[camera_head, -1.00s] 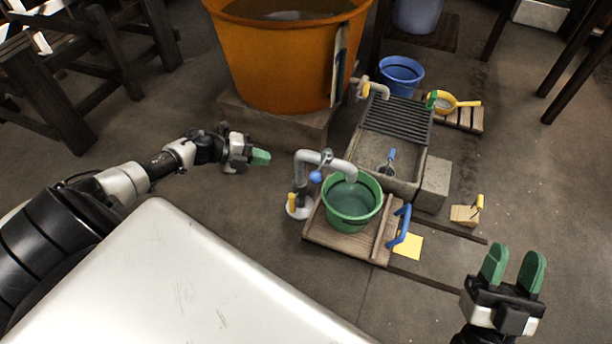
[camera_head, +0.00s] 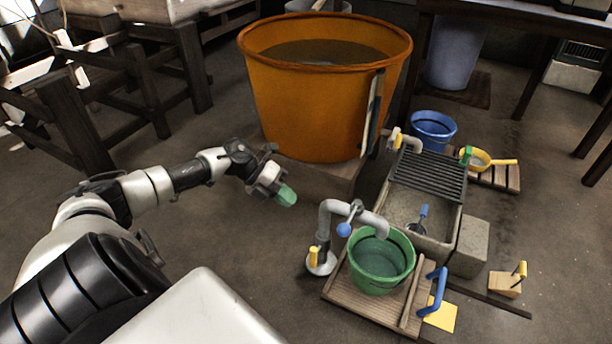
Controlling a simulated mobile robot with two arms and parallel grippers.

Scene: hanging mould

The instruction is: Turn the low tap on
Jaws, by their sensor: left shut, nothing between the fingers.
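The low tap (camera_head: 328,218) is a grey bent pipe on a round white base, with its spout over a green bucket (camera_head: 381,265). A blue knob (camera_head: 344,230) hangs on the pipe, and a yellow handle (camera_head: 313,255) stands upright near the base. No stream shows at the spout. My left gripper (camera_head: 287,195), with green fingertips, is shut and empty. It is left of the tap in the picture, apart from it, pointing towards it. My right gripper is out of view.
A large orange tub (camera_head: 322,100) stands behind the tap. A second tap with a yellow handle (camera_head: 397,138) is by the stone sink (camera_head: 445,232). Floor left of the tap is clear.

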